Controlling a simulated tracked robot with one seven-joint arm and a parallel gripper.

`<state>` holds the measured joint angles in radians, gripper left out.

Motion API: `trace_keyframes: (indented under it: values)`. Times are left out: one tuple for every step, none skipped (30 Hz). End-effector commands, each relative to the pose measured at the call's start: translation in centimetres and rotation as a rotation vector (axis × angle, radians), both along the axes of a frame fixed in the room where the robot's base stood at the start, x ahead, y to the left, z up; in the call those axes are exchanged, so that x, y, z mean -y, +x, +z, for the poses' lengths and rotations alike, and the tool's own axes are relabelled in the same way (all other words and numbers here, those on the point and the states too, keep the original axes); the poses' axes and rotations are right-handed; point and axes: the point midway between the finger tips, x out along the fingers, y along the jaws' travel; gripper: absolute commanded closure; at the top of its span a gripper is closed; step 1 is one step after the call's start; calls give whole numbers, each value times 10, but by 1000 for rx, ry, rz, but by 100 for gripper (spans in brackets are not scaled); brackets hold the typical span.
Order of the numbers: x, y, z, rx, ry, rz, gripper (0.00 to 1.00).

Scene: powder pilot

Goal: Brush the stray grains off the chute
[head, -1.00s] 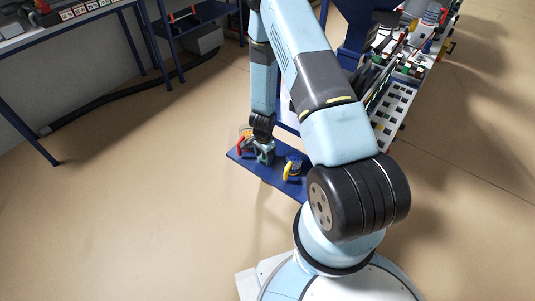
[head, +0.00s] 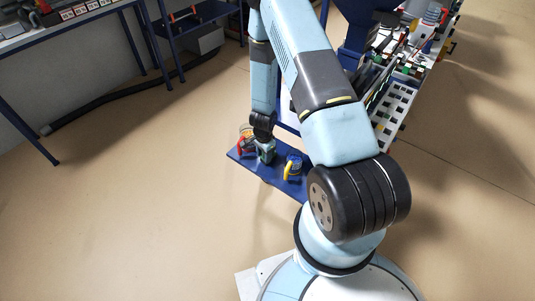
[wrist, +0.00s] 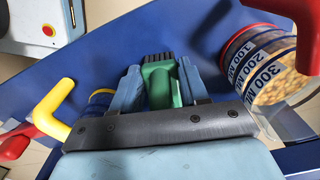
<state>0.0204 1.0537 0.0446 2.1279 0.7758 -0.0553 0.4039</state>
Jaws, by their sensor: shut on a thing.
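My gripper (wrist: 161,88) is shut on a green brush (wrist: 160,86), with one finger on each side of its handle. The brush's dark bristles (wrist: 158,58) point away from the wrist, above the blue platform. In the head view my gripper (head: 266,152) is low over that platform, between two jugs, and the brush is mostly hidden. I cannot pick out the chute or any stray grains on it in these views.
A clear measuring jug (wrist: 268,65) with tan grains and a red handle stands close on the right. A yellow-handled jug (head: 293,166) is on the other side. Both are on the blue platform (head: 266,172).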

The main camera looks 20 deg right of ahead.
Motion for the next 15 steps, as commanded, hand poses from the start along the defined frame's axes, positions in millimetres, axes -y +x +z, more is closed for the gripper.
trace_keyframes:
  values:
    - [0, 1, 3, 1, -1, 1, 86]
    - [0, 1, 5, 1, -1, 0, 86]
    - [0, 0, 6, 1, -1, 0, 86]
    - [0, 0, 8, 1, -1, 0, 86]
    - [0, 0, 9, 1, -1, 0, 86]
    - [0, 1, 11, 1, -1, 0, 86]
    - [0, 1, 13, 1, -1, 0, 86]
    - [0, 1, 14, 2, 0, 0, 86]
    - [0, 1, 16, 2, 0, 0, 86]
    - [0, 1, 18, 1, -1, 0, 86]
    - [0, 0, 19, 1, -1, 0, 86]
    - [0, 0, 21, 1, 0, 0, 86]
    - [0, 0, 22, 0, 0, 0, 86]
    - [0, 0, 24, 0, 0, 0, 86]
    - [0, 0, 26, 0, -1, 0, 86]
